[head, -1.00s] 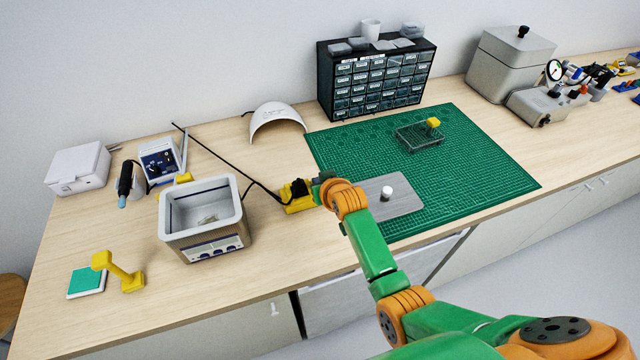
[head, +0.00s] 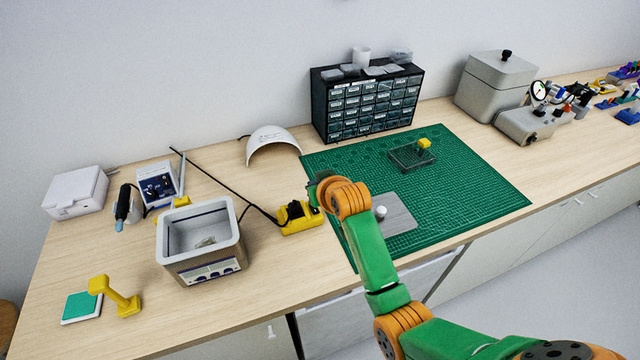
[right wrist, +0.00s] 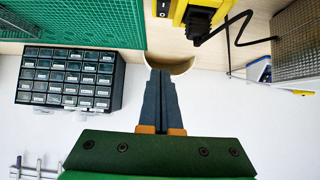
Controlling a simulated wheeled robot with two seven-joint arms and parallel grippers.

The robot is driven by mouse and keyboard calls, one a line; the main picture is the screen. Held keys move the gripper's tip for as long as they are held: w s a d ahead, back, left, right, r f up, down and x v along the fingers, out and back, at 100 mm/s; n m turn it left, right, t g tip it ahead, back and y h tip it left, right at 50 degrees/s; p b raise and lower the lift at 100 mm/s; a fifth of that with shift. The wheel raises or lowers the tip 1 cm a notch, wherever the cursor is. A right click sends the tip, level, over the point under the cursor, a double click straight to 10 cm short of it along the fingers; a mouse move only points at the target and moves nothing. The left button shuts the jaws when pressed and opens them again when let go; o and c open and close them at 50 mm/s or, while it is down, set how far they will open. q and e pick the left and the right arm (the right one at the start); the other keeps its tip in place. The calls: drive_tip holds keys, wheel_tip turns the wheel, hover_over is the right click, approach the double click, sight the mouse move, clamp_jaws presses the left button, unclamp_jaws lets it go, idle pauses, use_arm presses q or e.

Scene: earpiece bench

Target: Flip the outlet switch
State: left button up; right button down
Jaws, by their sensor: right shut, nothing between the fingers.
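The yellow outlet block (head: 301,220) lies on the wooden bench just left of the green mat, with a black plug and cord in it. It also shows at the top of the right wrist view (right wrist: 178,14), with a small dark switch (right wrist: 162,8) at its left end. My right gripper (head: 318,188) is just above and right of the block in the head view, its fingers mostly hidden by my own wrist. In the right wrist view its two dark fingers (right wrist: 161,72) are together and empty, with tips below the block in the picture. My left gripper is not in view.
A grey ultrasonic tank (head: 200,275) stands left of the block. The cord runs between them. A black drawer cabinet (head: 366,105) and a white curved cover (head: 274,142) stand behind. The green mat (head: 470,185) is mostly open, with a grey plate (head: 397,220) on it.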

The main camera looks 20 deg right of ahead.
drive_tip(key=s+r, duration=0.1)
drive_tip(key=r, duration=0.1)
drive_tip(key=s+r, duration=0.2)
drive_tip(key=shift+d, duration=0.1)
idle(0.3)
drive_tip(key=s+f+n+g, duration=0.1)
drive_tip(key=s+f+g, duration=0.1)
drive_tip(key=s+f, duration=0.5)
drive_tip(key=s+d+f+g, duration=0.1)
drive_tip(key=s+f+g, duration=0.25)
drive_tip(key=s, duration=0.75)
drive_tip(key=s+f+n+g, duration=0.1)
drive_tip(key=s+f+g, duration=0.1)
drive_tip(key=s+f, duration=0.6)
drive_tip(key=s+f+b, duration=0.2)
drive_tip(key=f, duration=0.7)
drive_tip(key=s+f+b, duration=0.2)
drive_tip(key=f, duration=0.7)
drive_tip(key=s+d+f+g+b, duration=0.2)
drive_tip(key=s+f, duration=0.9)
drive_tip(key=shift+s+d+f, duration=0.15)
drive_tip(key=shift+s+d, duration=0.1)
drive_tip(key=shift+s, duration=0.15)
